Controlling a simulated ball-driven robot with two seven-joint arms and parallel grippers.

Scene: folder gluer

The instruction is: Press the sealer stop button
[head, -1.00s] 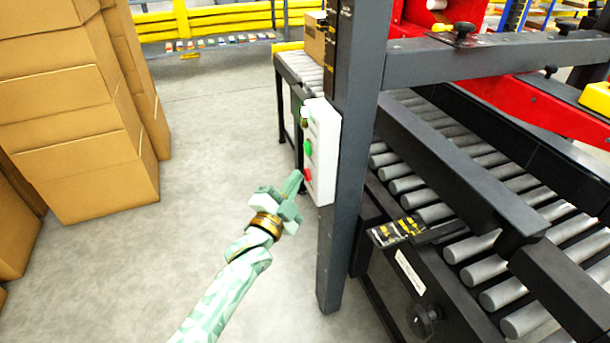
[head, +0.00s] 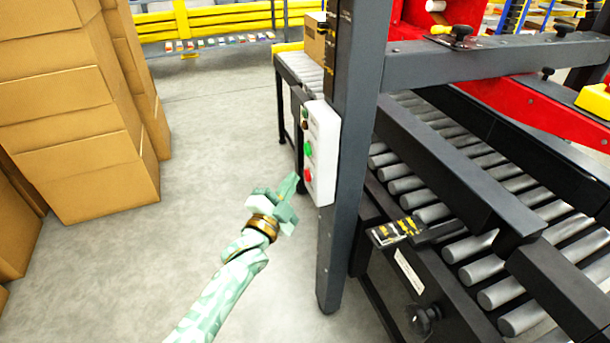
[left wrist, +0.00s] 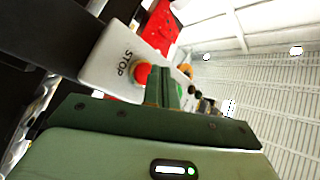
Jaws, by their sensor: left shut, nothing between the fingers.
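The red stop button (head: 308,174) is the lowest control on a white control box (head: 324,150) fixed to the sealer's dark upright post. A green button (head: 308,149) sits above it. My left gripper (head: 291,182) is shut and empty, its fingertips just left of the red button and apart from it in the head view. In the left wrist view, the red button (left wrist: 142,72) shows beside the word STOP, left of the shut fingers (left wrist: 165,88). The depth gap between fingertips and button is hard to tell. My right gripper is not in view.
The dark post (head: 345,230) stands right behind the box. A roller conveyor (head: 470,200) with dark side rails lies to the right. Stacked cardboard boxes (head: 80,120) stand at the left. The grey floor (head: 215,130) between is clear.

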